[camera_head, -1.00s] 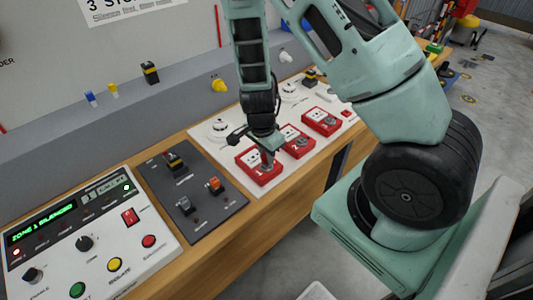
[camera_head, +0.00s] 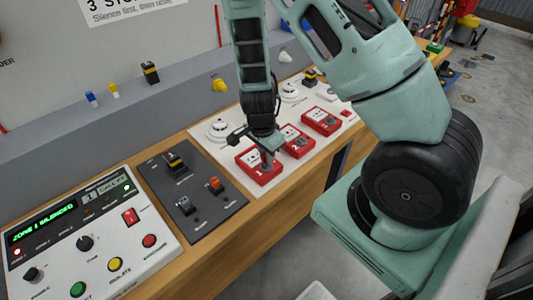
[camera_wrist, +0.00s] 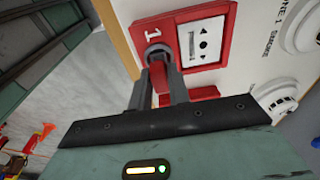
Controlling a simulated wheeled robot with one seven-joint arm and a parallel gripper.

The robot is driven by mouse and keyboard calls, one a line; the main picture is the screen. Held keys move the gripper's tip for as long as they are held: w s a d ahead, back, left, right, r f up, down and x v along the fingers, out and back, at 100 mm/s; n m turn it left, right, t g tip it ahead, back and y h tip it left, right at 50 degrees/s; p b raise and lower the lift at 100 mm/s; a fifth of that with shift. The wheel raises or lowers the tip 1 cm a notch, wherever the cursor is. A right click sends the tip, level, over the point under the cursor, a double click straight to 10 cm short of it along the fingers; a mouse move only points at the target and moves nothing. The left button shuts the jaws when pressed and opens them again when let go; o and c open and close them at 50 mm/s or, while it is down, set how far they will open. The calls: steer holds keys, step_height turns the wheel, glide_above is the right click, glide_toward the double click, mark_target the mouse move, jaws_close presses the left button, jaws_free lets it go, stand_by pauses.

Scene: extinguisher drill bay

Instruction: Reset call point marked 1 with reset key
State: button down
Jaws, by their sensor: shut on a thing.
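The call point marked 1 (camera_head: 259,167) is a red box with a white face on the white panel, the nearest of three in a row. It also shows in the wrist view (camera_wrist: 185,42), with a round grey lock (camera_wrist: 157,52) beside the numeral. My gripper (camera_wrist: 161,78) is right at this lock, its two fingers shut on a red piece that appears to be the reset key (camera_wrist: 161,85). The fingers hide part of the key, and I cannot tell how deep it sits. In the head view my gripper (camera_head: 268,156) covers the lock.
Call points 2 (camera_head: 296,141) and 3 (camera_head: 321,121) stand just beyond. A round white detector (camera_head: 218,129) is behind call point 1. A dark switch plate (camera_head: 207,209) and the control panel (camera_head: 60,262), reading "ZONE 1 SILENCED", are to the left on the wooden bench.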

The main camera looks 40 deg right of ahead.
steer(key=shift+f+b, duration=0.6)
steer(key=shift+f, duration=0.15)
stand_by(0.3)
steer(key=shift+r, duration=0.1)
steer(key=shift+m+p, duration=0.35)
steer(key=shift+m, duration=0.45)
